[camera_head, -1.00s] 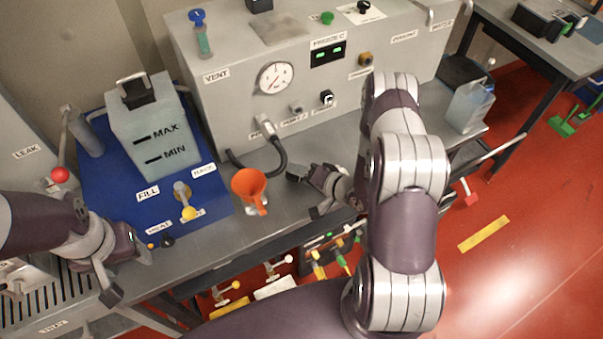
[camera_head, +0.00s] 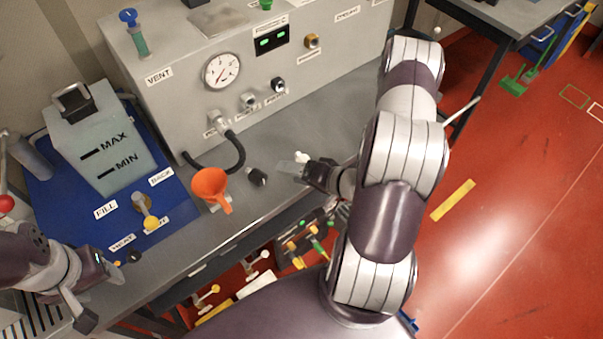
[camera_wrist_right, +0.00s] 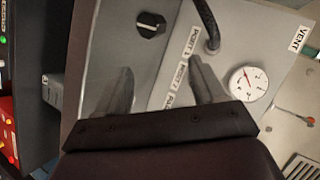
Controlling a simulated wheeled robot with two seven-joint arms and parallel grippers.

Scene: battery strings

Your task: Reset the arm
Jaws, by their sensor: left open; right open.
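My right arm reaches over the bench from the lower right of the head view. Its gripper (camera_head: 296,170) hovers near the bench front, right of the orange funnel. In the right wrist view its two fingers (camera_wrist_right: 162,88) stand well apart with nothing between them. My left gripper (camera_head: 98,287) is at the lower left, in front of the blue tray. It is open, and no object shows in it; its fingers are partly out of clear sight.
A grey panel box with a gauge (camera_head: 222,70) stands at the back. A tank (camera_head: 100,140) sits on the blue tray (camera_head: 50,195).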

